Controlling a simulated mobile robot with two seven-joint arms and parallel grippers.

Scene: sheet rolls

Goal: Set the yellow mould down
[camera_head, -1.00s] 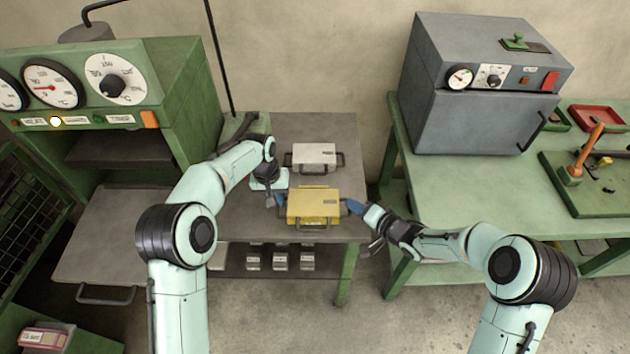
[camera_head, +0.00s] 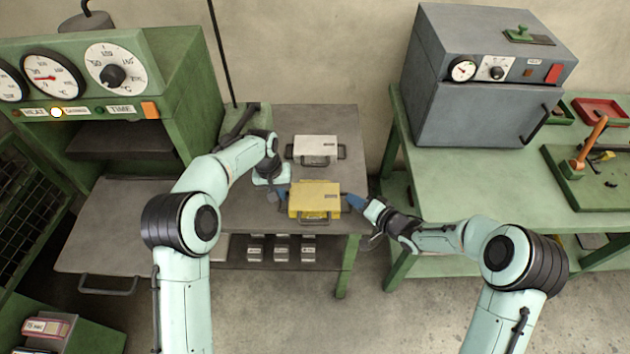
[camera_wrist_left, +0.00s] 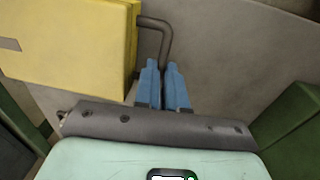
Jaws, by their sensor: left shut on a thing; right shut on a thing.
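The yellow mould (camera_head: 315,196) is a flat box with side handles, over the front part of the grey-topped table (camera_head: 245,208). It looks level; I cannot tell whether its underside touches the top. My left gripper (camera_head: 282,195) is at its left side, shut on the dark handle there. In the left wrist view, the blue fingers (camera_wrist_left: 162,70) close on the end of that handle (camera_wrist_left: 165,32), beside the yellow mould (camera_wrist_left: 75,45). My right gripper (camera_head: 353,202) is at its right side, shut on the right handle, which the fingers mostly hide.
A pale grey mould (camera_head: 315,149) lies just behind on the same table. Small grey blocks (camera_head: 281,250) sit on the shelf below. A green press with dials (camera_head: 115,75) stands left; a grey oven (camera_head: 485,90) stands on the green bench (camera_head: 455,185) at right.

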